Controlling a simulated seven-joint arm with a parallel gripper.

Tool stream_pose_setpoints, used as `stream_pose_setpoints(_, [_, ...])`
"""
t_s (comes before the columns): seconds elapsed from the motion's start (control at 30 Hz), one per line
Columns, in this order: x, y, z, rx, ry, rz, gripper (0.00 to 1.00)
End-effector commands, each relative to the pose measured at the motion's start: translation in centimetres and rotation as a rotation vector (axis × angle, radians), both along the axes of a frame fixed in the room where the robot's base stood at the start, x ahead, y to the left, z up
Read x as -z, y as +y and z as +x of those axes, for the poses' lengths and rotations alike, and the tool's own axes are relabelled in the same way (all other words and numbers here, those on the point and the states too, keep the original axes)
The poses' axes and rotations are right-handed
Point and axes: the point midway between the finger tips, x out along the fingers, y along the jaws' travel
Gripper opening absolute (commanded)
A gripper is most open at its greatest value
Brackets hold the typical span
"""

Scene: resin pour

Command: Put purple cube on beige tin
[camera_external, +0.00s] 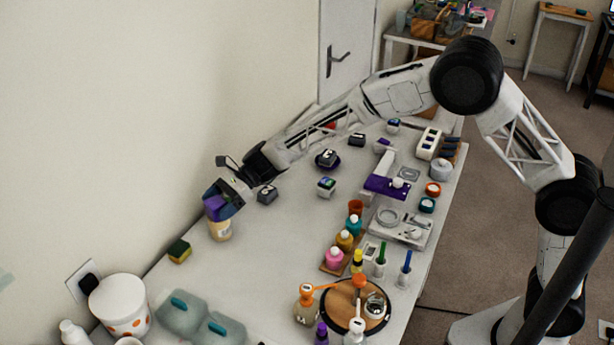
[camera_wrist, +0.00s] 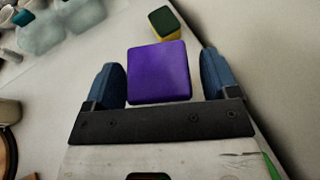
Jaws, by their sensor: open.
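The purple cube (camera_wrist: 160,72) lies between the two blue fingers of my gripper (camera_wrist: 161,68) in the wrist view, with a narrow gap beside the right finger and little or none at the left. In the external view the cube (camera_external: 212,203) is partly covered by my gripper (camera_external: 223,200). It appears directly on top of the beige tin (camera_external: 220,231), which stands upright near the wall. My gripper is open around the cube. The tin is hidden below the cube in the wrist view.
A yellow-green sponge (camera_external: 180,251) lies beside the tin; it also shows in the wrist view (camera_wrist: 164,22). The wall is close on the left. Bottles (camera_external: 335,258) stand at the right, and a white spotted tub (camera_external: 121,307) is in front. The table between is mostly clear.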

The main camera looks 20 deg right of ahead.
Motion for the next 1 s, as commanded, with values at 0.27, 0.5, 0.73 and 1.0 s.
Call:
stream_pose_setpoints(0.27, [-1.3,-2.7,1.2,0.002,0.000,0.001,0.81])
stream_pose_setpoints(0.5, [-2.8,-6.1,2.6,0.002,0.001,0.001,0.81])
stream_pose_setpoints(0.73, [-3.9,-8.7,3.6,0.001,0.001,0.001,0.81])
stream_pose_setpoints(1.0, [-4.4,-9.9,4.1,0.001,0.001,0.000,0.81])
